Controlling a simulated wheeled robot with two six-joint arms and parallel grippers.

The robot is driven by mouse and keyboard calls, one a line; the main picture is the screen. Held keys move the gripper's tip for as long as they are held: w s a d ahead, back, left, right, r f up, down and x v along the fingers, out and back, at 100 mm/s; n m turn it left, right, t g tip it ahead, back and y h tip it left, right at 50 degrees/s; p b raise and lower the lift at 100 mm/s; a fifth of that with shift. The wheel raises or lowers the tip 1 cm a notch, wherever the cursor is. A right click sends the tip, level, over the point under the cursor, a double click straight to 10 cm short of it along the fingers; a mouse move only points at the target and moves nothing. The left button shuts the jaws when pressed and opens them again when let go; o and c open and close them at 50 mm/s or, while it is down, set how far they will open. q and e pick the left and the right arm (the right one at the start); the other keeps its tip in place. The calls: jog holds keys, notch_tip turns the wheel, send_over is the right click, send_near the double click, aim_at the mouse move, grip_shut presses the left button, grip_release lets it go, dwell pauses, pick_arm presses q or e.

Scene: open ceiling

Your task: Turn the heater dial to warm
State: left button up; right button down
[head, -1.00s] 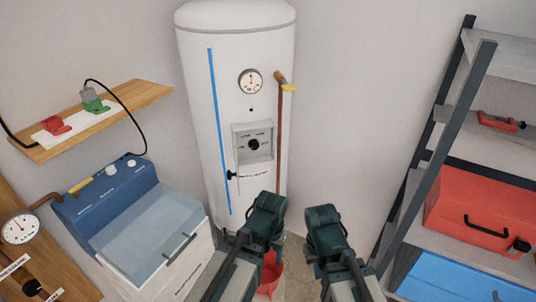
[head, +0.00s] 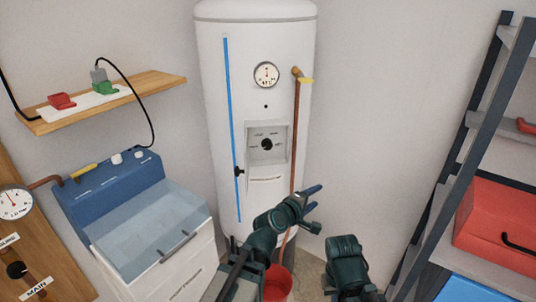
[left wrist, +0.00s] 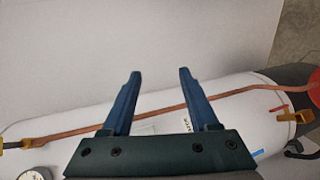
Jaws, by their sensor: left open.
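The heater is a tall white tank (head: 212,110). Its dial (head: 267,144) is a small black knob with tiny labels around it in a recessed grey panel (head: 252,158) on the tank's front. I cannot read where the knob points. My left gripper (head: 315,198) is open and empty, below and to the right of the dial, with its blue fingers pointing right. In the left wrist view, the open fingers (left wrist: 160,72) show in front of the tank (left wrist: 240,112), which appears sideways; the dial is not visible there. My right arm is at the bottom; its fingers do not show.
A copper pipe (head: 295,130) runs down the tank's right side, near my left gripper. A round gauge (head: 266,75) is above the dial. A red bucket (head: 278,283) stands below. A blue-and-white washer (head: 150,230) is left; a shelf rack (head: 465,150) is right.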

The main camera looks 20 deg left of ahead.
pick_arm(q)
notch_tip(320, 180, up, 4)
jog(key=w+a+n+t+y, duration=0.1)
jog(key=a+n+t, duration=0.15)
jog(key=n, duration=0.25)
jog(key=n+y, duration=1.1)
jog(key=n, duration=0.9)
send_near(267, 147)
jog(key=shift+m+t, duration=0.3)
jog(key=shift+t, duration=0.15)
jog(key=x, duration=0.9)
jog(key=shift+f, duration=0.35)
jog(key=shift+s, duration=0.1)
grip_shut()
